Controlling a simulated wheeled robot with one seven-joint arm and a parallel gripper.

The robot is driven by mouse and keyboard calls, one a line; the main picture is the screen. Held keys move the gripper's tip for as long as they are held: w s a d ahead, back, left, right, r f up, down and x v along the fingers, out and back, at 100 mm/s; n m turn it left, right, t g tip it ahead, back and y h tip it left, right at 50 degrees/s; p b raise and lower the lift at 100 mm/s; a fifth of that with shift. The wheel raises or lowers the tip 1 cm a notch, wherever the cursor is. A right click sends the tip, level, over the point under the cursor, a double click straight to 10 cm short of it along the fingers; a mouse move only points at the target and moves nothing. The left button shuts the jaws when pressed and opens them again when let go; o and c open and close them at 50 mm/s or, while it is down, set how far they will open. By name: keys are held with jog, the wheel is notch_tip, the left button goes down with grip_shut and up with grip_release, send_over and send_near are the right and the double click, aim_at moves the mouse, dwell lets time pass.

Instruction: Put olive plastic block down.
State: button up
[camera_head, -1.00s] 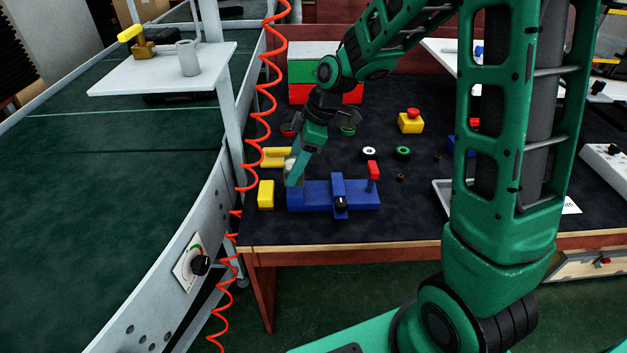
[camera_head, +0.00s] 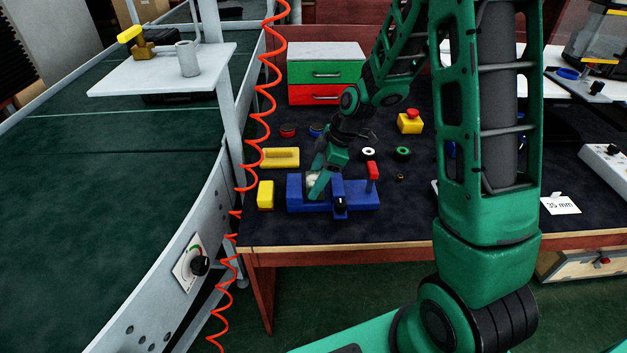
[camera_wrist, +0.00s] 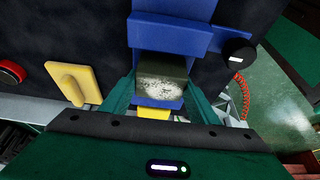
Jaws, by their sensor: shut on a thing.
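The olive plastic block (camera_wrist: 162,80) is between my gripper's fingers in the wrist view, with a pale speckled patch on its face. My gripper (camera_head: 318,190) is shut on it at the left part of the blue fixture (camera_head: 360,200). The blue fixture also shows in the wrist view (camera_wrist: 170,38), just beyond and beside the block. In the head view my fingers mostly hide the block. Whether the block touches the fixture's floor I cannot tell.
A yellow block (camera_head: 265,195) stands left of the fixture, and a yellow handled piece (camera_head: 280,157) lies behind it. A red-topped lever (camera_head: 372,172) rises at the fixture's right. The drawer box (camera_head: 326,75) and yellow emergency button (camera_head: 410,122) stand farther back. An orange coiled hose (camera_head: 262,100) hangs left.

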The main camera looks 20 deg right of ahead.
jog(key=shift+f, duration=0.1)
jog(key=o, duration=1.2)
jog(key=v, duration=1.2)
